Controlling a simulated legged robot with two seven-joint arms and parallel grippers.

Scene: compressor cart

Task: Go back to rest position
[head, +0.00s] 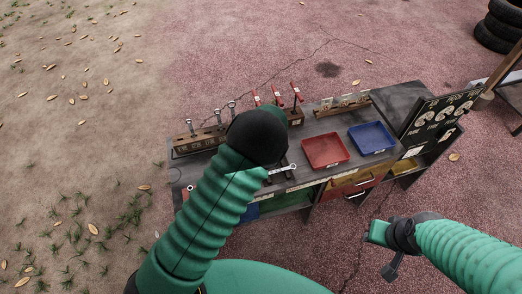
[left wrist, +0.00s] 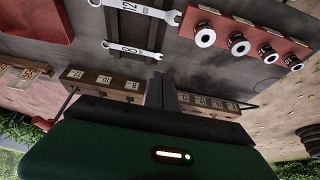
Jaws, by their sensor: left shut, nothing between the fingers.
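My left gripper (left wrist: 161,82) is shut and empty in the left wrist view.
A red tray (head: 325,150) and blue tray (head: 372,137) stand on the bench. A wrench (head: 283,169) lies near its front edge; two labelled wrenches (left wrist: 135,50) and a red socket rail (left wrist: 250,38) show in the wrist view. Tyres (head: 498,25) stand at upper right.

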